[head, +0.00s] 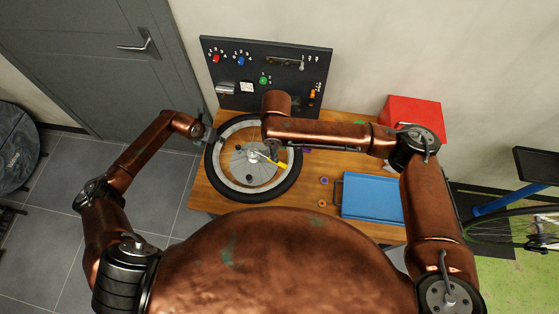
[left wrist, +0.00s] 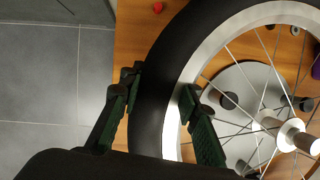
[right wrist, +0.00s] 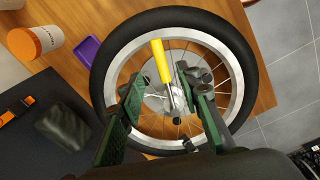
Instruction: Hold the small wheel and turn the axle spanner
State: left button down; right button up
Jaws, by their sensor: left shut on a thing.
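The small wheel (head: 252,200) lies flat on the wooden bench, its spokes and hub facing up. It also shows in the left wrist view (left wrist: 158,75) and right wrist view (right wrist: 172,16). My left gripper (left wrist: 158,88) is shut on the tyre and rim at the wheel's left side, one finger on each side. The axle spanner (head: 279,162), with a yellow handle (right wrist: 158,60) and metal shaft, lies over the hub. My right gripper (right wrist: 158,88) is open above the wheel, the spanner showing between its fingers. In the head view the right gripper is mostly hidden behind its arm.
A dark tool board (head: 265,65) stands at the bench's back. A blue tray (head: 372,197) lies right of the wheel, with a red box (head: 412,113) behind.

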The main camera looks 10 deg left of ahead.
aim_at(280, 163)
jog(key=f, duration=0.9)
jog(key=shift+w+d+f, duration=0.1)
jog(key=shift+w+f, duration=0.05)
jog(key=shift+w, duration=0.15)
grip_shut()
